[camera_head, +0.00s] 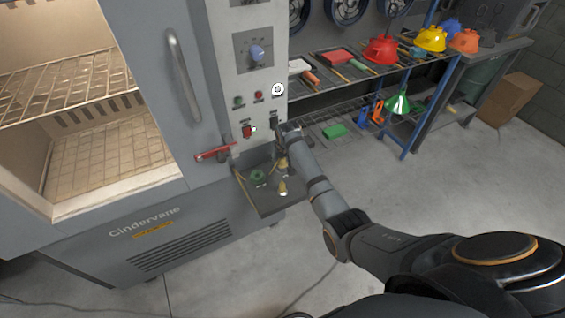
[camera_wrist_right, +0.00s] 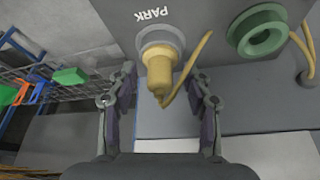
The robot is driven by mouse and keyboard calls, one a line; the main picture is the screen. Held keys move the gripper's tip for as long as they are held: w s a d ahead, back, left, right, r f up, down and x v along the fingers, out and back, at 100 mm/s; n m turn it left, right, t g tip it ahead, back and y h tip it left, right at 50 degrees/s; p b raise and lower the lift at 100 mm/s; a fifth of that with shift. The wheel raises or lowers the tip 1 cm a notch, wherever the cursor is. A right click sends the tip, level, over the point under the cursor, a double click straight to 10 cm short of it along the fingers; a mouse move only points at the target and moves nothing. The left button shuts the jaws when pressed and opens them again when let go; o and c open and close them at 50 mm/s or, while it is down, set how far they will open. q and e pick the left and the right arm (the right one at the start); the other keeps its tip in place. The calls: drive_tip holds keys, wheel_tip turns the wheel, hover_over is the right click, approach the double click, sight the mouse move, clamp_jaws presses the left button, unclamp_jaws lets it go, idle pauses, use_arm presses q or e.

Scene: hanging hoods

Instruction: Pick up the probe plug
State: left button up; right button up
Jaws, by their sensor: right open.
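The probe plug (camera_wrist_right: 158,72) is yellow, with a yellow cable bending away at its right. It sits in a grey ring marked PARK in the right wrist view. In the head view the yellow plug (camera_head: 283,187) shows small on the grey shelf (camera_head: 264,203) at the oven's front. My right gripper (camera_head: 281,146) is above that shelf, beside the control panel. In the right wrist view its two fingers (camera_wrist_right: 161,88) are open, one either side of the plug in the picture; I see no contact. My left gripper is not in view.
A green round socket (camera_wrist_right: 259,33) is right of the plug; it also shows on the shelf in the head view (camera_head: 258,176). A red handle (camera_head: 214,153) juts out left of the shelf. The oven (camera_head: 150,228) stands open at left. A rack with coloured hoods (camera_head: 381,51) is behind.

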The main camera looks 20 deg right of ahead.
clamp_jaws()
drive_tip(key=shift+s, duration=0.1)
idle(0.4)
drive_tip(key=shift+r, duration=0.55)
use_arm(q)
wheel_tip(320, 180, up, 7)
drive_tip(key=p, duration=0.7)
use_arm(e)
drive_tip(key=s+a+r, duration=0.2)
drive_tip(key=s+r, duration=0.4)
drive_tip(key=r, duration=0.2)
drive_tip(key=s+a+r, duration=0.3)
drive_tip(key=s+r, duration=0.4)
drive_tip(key=r, duration=0.2)
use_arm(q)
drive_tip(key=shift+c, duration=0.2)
